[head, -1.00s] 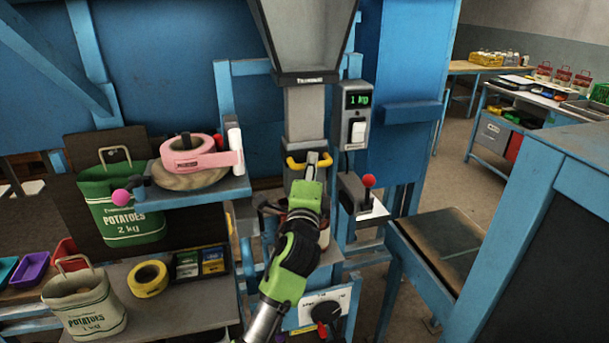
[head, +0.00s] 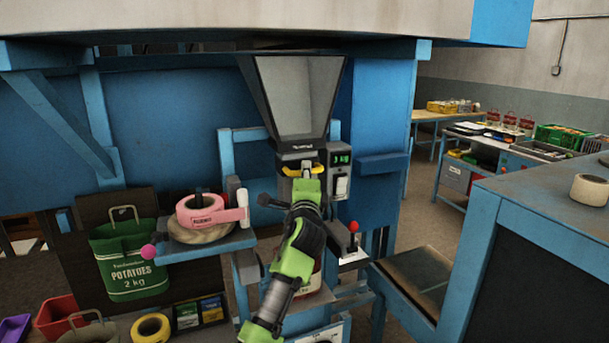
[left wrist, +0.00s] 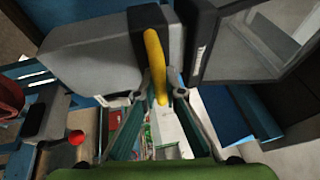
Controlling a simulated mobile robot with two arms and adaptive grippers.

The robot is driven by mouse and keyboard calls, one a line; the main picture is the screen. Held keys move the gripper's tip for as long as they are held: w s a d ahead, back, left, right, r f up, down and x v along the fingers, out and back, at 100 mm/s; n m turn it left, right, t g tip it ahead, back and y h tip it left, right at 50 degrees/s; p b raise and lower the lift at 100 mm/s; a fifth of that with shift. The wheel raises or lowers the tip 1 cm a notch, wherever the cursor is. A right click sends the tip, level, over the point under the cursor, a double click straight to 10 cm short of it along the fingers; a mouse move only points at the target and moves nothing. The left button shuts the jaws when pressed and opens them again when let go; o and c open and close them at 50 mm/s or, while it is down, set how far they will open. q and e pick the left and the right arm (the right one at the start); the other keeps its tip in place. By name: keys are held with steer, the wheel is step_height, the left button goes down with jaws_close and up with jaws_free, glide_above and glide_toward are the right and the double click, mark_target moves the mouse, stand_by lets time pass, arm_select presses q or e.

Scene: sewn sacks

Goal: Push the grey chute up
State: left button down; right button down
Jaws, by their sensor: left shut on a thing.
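The grey chute shows in the left wrist view (left wrist: 95,55), with a dark collar and a yellow handle (left wrist: 155,65) at its end. In the head view the yellow handle (head: 290,171) sits close under the hopper (head: 297,95). My left gripper (head: 305,172) is shut on this handle. In the left wrist view its fingers (left wrist: 160,98) stand on either side of the handle's end. My gripper and arm hide much of the chute in the head view. My right gripper is not in view.
A display box (head: 341,165) and a red-knobbed lever (head: 353,228) stand right of the chute. Left is a shelf with a pink tape dispenser (head: 203,214). A green potato sack (head: 130,262) hangs further left. A bench (head: 575,190) stands at right.

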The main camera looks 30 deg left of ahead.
arm_select(q)
steer(key=shift+r, duration=0.55)
steer(key=c, duration=2.1)
jaws_free()
steer(key=shift+f, duration=0.1)
steer(key=shift+s+f, duration=0.1)
steer(key=shift+f, duration=0.1)
steer(key=shift+s+d+f, duration=0.1)
steer(key=shift+s+d, duration=0.1)
steer(key=v, duration=1.1)
steer(key=shift+s, duration=0.2)
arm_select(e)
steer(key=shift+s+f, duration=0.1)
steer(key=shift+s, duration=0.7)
